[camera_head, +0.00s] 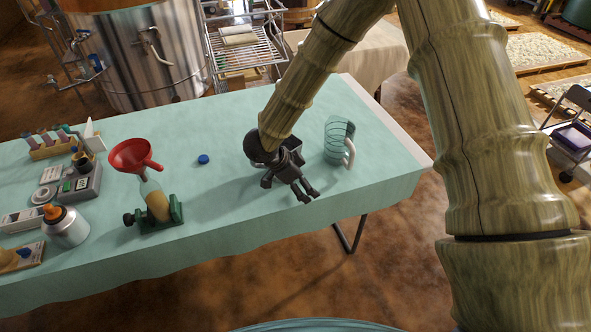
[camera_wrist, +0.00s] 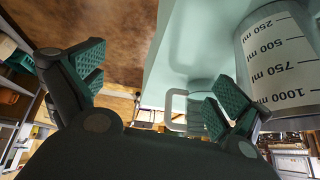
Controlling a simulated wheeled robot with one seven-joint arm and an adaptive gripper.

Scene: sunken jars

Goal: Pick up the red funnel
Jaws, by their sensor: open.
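The red funnel (camera_head: 128,155) shows in the head view on the left half of the table, wide mouth up. It sits over the top of a clear bottle (camera_head: 157,203) with yellowish contents, which rests in a green stand (camera_head: 176,212). The funnel's lower part is hidden. My gripper (camera_head: 303,190) is over the right part of the table, well to the right of the funnel. In the wrist view my gripper (camera_wrist: 160,85) has its two fingers wide apart with nothing held between them. The funnel is not visible in the wrist view.
A clear jug (camera_head: 340,140) with a handle stands close right of my gripper. A graduated container (camera_wrist: 275,65) looms at right in the wrist view. A blue cap (camera_head: 204,159) lies between funnel and gripper. An orange-topped bottle (camera_head: 65,226) and a scale (camera_head: 80,185) stand left.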

